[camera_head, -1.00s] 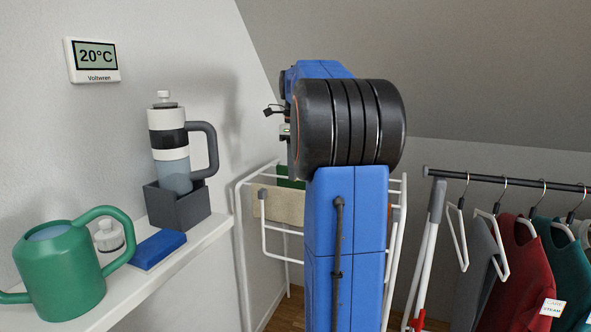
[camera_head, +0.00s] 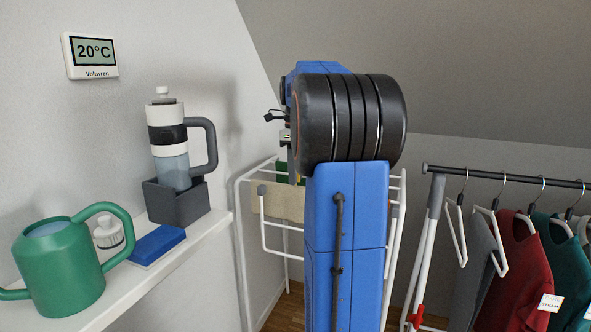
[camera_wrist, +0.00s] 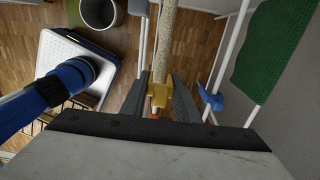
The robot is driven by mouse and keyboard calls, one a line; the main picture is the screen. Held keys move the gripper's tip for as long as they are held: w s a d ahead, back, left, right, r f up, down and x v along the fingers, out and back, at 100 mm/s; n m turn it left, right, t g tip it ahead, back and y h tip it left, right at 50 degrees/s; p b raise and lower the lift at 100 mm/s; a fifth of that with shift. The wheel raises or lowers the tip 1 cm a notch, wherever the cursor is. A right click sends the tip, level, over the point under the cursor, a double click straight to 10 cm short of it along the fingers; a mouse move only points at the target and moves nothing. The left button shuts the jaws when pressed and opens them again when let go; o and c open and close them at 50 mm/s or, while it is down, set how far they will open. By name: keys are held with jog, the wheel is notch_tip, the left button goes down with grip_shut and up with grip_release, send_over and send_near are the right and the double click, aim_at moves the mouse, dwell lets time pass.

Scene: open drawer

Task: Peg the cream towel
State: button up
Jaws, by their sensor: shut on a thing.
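The cream towel (camera_head: 284,201) hangs over a rail of the white drying rack, partly hidden behind my arm in the head view. In the wrist view the towel (camera_wrist: 168,40) shows from above as a narrow strip running away from my gripper. My gripper (camera_wrist: 163,98) is shut on a yellow peg (camera_wrist: 159,94), at the near end of that strip. The peg and towel overlap in the picture; I cannot tell whether the peg's jaws are around the cloth.
A green towel (camera_wrist: 270,40) hangs at the right in the wrist view, with a blue object (camera_wrist: 212,98) on the rail near it. White rack rails (camera_head: 242,240) run close by. A clothes rail (camera_head: 510,175) with hangers stands right. A shelf (camera_head: 212,232) is left.

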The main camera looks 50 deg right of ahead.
jog(key=shift+f, duration=2.3)
jog(key=o, duration=1.1)
jog(key=shift+r, duration=0.1)
notch_tip(320, 180, up, 17)
jog(key=shift+r, duration=0.1)
